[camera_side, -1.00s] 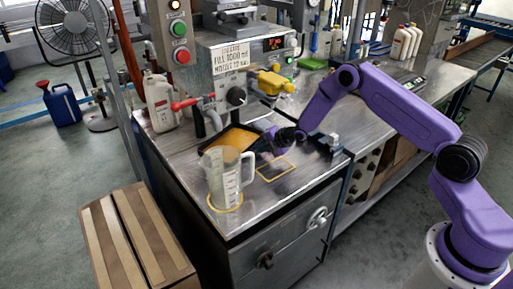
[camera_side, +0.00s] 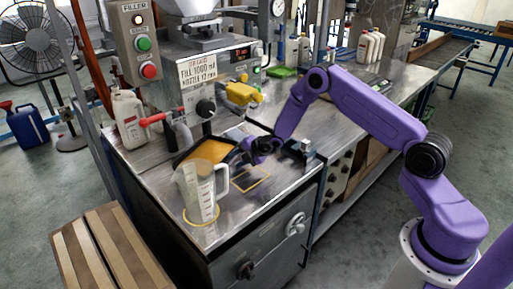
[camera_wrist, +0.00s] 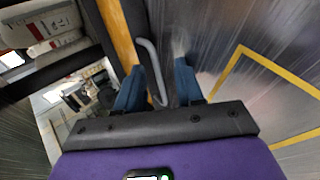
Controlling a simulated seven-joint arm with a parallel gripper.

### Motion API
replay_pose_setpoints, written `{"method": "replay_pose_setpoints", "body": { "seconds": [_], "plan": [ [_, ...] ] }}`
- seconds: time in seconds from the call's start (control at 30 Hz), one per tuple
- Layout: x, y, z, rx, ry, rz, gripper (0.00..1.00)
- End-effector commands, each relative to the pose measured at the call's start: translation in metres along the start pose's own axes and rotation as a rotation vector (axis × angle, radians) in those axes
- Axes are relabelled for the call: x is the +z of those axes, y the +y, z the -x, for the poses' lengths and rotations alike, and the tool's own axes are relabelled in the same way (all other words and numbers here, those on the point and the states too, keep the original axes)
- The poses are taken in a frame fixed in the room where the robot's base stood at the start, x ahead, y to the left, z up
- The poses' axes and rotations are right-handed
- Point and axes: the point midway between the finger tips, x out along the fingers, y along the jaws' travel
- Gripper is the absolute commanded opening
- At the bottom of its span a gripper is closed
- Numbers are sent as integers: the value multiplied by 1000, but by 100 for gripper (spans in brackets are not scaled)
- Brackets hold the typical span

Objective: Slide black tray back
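The black tray (camera_side: 231,141) lies on the metal bench below the filler, with an amber layer inside it. My gripper (camera_side: 246,152) is low at the tray's right side in the side view. In the wrist view my gripper (camera_wrist: 157,72) has its two blue fingers apart. A thin grey bent handle (camera_wrist: 151,60) stands between them, closer to the left finger, with a gap to the right finger. The black tray wall (camera_wrist: 137,22) and an amber strip show beyond. The fingertips are too small to judge in the side view.
A clear measuring jug (camera_side: 200,192) stands in front of the tray on a yellow ring. A yellow outlined square (camera_side: 250,180) on the bench is empty. A white bottle (camera_side: 129,120) stands at left, and the filler's yellow valve (camera_side: 242,93) hangs above.

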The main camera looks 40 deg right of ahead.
Motion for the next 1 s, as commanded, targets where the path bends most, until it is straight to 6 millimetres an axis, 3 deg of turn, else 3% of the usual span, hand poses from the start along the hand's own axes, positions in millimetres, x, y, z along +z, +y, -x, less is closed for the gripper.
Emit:
{"method": "replay_pose_setpoints", "body": {
  "seconds": [0.8, 1.0],
  "plan": [
    [1, 4, 132, 13, -3, 0, 38],
    [1, 4, 155, 14, -2, 1, 38]
  ]
}}
